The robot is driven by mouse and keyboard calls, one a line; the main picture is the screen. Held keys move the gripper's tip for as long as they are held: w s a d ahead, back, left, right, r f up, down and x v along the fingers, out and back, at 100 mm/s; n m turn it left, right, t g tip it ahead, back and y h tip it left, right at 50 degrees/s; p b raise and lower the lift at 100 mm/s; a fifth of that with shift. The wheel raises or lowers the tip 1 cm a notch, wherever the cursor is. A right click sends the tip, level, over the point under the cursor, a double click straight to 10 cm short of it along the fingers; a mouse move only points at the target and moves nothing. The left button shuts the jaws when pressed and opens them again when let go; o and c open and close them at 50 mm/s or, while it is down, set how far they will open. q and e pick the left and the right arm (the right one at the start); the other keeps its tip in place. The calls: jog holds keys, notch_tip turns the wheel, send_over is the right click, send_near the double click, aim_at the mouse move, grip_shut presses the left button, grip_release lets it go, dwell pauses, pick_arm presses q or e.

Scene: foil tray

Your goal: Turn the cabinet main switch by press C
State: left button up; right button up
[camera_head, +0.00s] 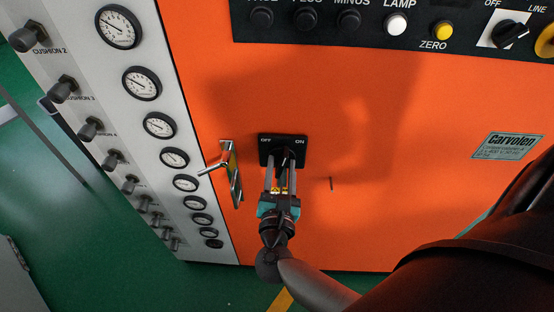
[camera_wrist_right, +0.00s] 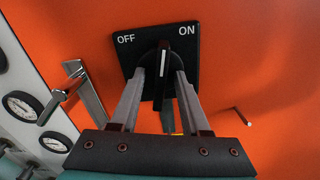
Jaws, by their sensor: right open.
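The main switch (camera_head: 283,141) is a black square plate marked OFF and ON on the orange cabinet (camera_head: 320,100). In the right wrist view its plate (camera_wrist_right: 182,45) carries a black knob (camera_wrist_right: 163,62) with a white line, pointing up between the two labels. My right gripper (camera_head: 282,158) is at the switch, with its fingers (camera_wrist_right: 161,80) open on either side of the knob. I cannot tell whether either finger touches it. The fingers hide the plate's lower part. My left gripper is not in view.
A metal door handle (camera_head: 234,175) sticks out just left of the switch. Further left is a grey panel with several gauges (camera_head: 141,83) and knobs (camera_head: 63,88). A black control strip (camera_head: 330,30) runs along the top. The orange face right of the switch is mostly clear.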

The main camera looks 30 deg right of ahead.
jog(key=shift+s, duration=0.1)
grip_shut()
dwell(0.5)
